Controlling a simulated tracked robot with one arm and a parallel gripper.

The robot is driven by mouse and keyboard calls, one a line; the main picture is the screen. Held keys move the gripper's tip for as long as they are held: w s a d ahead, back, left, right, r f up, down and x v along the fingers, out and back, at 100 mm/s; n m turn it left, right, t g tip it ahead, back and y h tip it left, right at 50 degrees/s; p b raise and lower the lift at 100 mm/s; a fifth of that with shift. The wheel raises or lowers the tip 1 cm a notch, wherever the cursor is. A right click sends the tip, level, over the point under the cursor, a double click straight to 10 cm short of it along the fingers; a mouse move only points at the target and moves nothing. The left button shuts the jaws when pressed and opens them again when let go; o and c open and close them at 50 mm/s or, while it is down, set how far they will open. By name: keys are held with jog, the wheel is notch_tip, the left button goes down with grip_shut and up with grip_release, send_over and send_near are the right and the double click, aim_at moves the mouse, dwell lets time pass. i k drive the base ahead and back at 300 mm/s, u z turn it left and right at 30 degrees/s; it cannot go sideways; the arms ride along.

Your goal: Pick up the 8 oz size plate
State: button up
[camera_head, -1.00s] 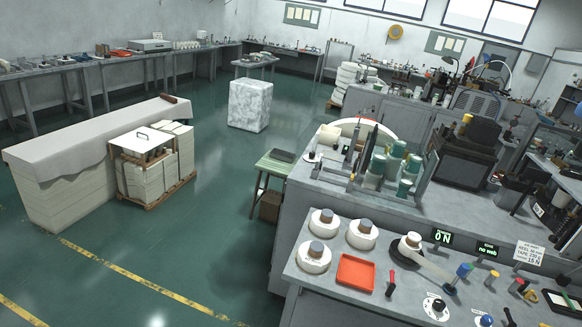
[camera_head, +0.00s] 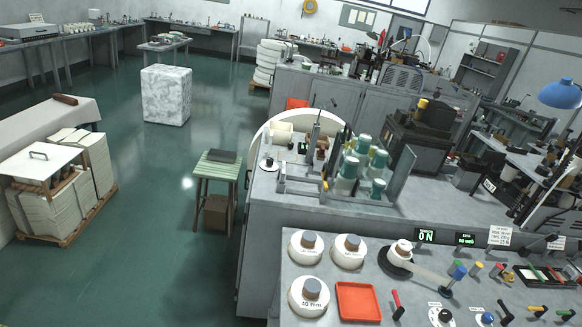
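I cannot pick out a plate marked 8 oz in this view. White round pieces with grey-brown tops (camera_head: 309,296) stand on the near bench (camera_head: 440,318). The front one carries small lettering that seems to start with 10, but I cannot read it surely. An orange-red square tray (camera_head: 358,302) lies beside them and looks empty. My gripper is not in view.
The grey counter (camera_head: 280,205) behind holds green-capped bottles (camera_head: 351,165) and a dark machine (camera_head: 420,140). A green stool (camera_head: 215,170), a marbled block (camera_head: 166,95) and paper stacks (camera_head: 60,190) stand on the floor. Green floor between them is clear.

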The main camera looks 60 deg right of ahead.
aim_at(283, 173)
jog(key=z, duration=0.5)
jog(key=i, duration=1.2)
jog(key=z, duration=1.15)
jog(key=i, duration=0.6)
jog(key=z, duration=0.35)
jog(key=k, duration=0.9)
jog(key=z, duration=0.2)
jog(key=i, duration=0.9)
jog(key=u, duration=0.1)
